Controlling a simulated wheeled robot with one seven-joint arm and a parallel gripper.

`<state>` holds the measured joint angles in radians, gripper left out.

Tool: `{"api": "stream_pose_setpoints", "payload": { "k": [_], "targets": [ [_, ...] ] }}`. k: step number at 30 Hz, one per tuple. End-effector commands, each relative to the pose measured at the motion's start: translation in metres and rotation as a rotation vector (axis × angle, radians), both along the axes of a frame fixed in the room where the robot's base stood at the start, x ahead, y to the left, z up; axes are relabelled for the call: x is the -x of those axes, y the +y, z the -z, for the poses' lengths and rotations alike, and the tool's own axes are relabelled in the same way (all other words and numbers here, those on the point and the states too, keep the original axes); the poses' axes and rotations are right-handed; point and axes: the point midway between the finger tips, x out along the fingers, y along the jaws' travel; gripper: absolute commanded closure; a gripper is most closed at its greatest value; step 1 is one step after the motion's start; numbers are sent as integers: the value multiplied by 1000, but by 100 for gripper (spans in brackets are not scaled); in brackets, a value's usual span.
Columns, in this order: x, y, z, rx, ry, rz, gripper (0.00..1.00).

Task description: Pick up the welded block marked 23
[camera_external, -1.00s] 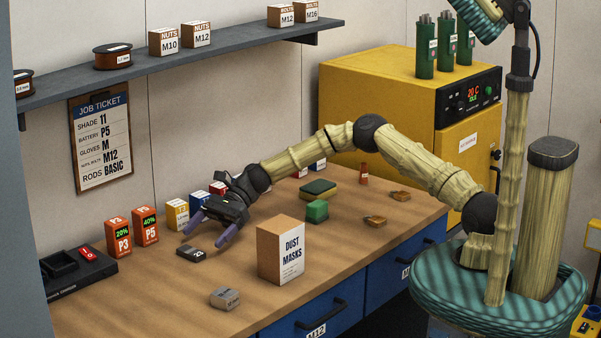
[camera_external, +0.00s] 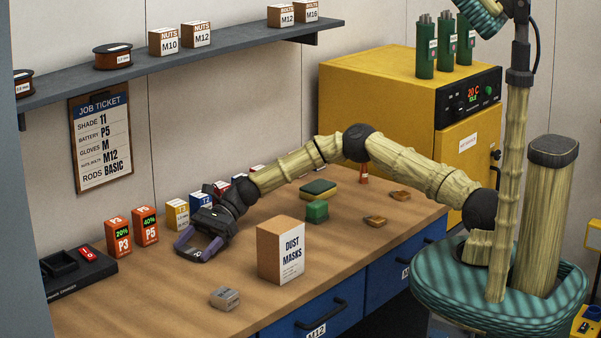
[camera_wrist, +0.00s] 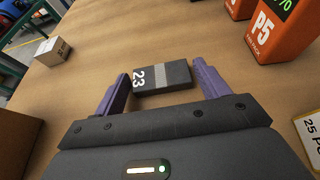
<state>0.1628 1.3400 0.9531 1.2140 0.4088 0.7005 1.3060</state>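The welded block marked 23 (camera_wrist: 163,79) is dark grey with a pale band and white digits. It lies on the bench top in the wrist view, between the two purple fingers of my gripper (camera_wrist: 161,74). The fingers are spread, one at each end of the block, with little gap; I cannot tell if either touches it. In the external view my gripper (camera_external: 195,250) is low over the bench, left of the dust masks box, and hides most or all of the block.
The dust masks box (camera_external: 282,250) stands right of my gripper. A grey block (camera_external: 225,298) lies near the front edge. Orange battery packs P3 (camera_external: 118,232) and P5 (camera_external: 145,225) and small boxes (camera_external: 177,214) stand behind. A charger (camera_external: 75,270) is at left.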

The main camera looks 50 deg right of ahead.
Motion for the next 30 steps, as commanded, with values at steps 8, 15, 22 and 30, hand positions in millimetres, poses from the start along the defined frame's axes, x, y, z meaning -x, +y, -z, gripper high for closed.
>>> {"api": "stream_pose_setpoints", "payload": {
  "k": [8, 15, 22, 30],
  "targets": [
    [0, 0, -1, -1, -1, 0, 69],
    [0, 0, -5, -1, -2, 0, 69],
    [-1, 0, -35, 0, -7, 0, 69],
    [0, 0, -86, 0, -3, 0, 69]
  ]
}}
